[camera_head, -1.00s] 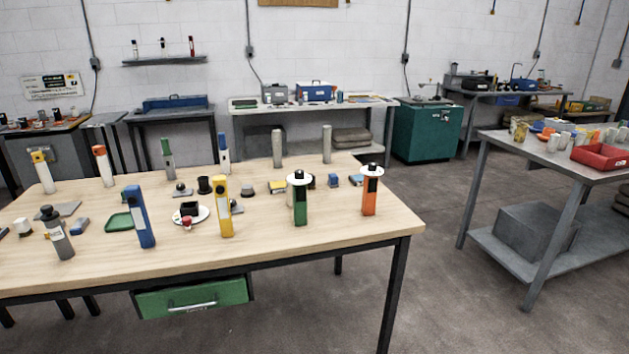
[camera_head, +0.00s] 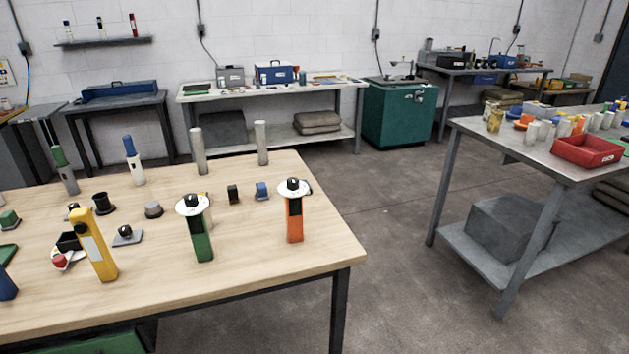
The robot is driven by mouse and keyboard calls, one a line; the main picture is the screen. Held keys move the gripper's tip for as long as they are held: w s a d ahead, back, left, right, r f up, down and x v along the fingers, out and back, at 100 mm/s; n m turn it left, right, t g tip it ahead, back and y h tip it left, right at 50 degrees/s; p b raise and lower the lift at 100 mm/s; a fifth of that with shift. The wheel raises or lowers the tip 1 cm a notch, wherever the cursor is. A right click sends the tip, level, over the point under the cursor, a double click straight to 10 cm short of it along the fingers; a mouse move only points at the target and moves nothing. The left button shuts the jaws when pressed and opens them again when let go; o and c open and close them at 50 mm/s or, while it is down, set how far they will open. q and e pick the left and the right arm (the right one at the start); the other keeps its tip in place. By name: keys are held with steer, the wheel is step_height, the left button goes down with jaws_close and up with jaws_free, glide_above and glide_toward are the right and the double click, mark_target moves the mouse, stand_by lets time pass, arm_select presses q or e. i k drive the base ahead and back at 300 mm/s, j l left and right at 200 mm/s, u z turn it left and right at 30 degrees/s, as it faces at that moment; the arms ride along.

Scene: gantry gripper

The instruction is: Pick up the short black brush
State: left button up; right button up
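I cannot make out for certain a short black brush. Small dark things stand on the wooden table (camera_head: 260,262): a short black cylinder with a wide foot (camera_head: 103,203) at the left and a small dark block (camera_head: 232,194) near the far middle. A black knob sits on the white disc on top of the green upright holder (camera_head: 201,240), and another tops the orange upright holder (camera_head: 295,222). Neither of my grippers is in view.
A yellow upright holder (camera_head: 97,250) and a small blue block (camera_head: 262,191) stand on the table. A grey metal table (camera_head: 480,128) with a red bin (camera_head: 588,150) is at the right. Open floor (camera_head: 390,250) lies between the tables. A green cabinet (camera_head: 400,115) stands behind.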

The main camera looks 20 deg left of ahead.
mark_target(233, 193)
steer(key=i+l+z, duration=0.2)
steer(key=i+z, duration=0.9)
steer(key=i+l+u, duration=0.15)
steer(key=i, duration=0.35)
steer(key=i+l+u, duration=0.15)
steer(key=i, duration=0.35)
steer(key=i+j+u, duration=0.1)
steer(key=i+u, duration=0.2)
steer(key=u, duration=0.2)
steer(key=i+u, duration=0.45)
steer(key=i+l+u, duration=0.1)
steer(key=u, duration=0.4)
steer(key=i+j+u, duration=0.15)
steer(key=i+u, duration=0.25)
steer(key=i, duration=0.25)
steer(key=i+u, duration=0.45)
steer(key=i, duration=0.15)
steer(key=i+l+u, duration=0.25)
steer(key=i+u, duration=0.15)
steer(key=i, duration=0.25)
steer(key=i+l+u, duration=0.1)
steer(key=u, duration=0.3)
steer(key=l+u, duration=0.15)
steer(key=u, duration=0.3)
steer(key=i+l+u, duration=0.1)
steer(key=u, duration=0.3)
steer(key=l+u, duration=0.2)
steer(key=u, duration=0.25)
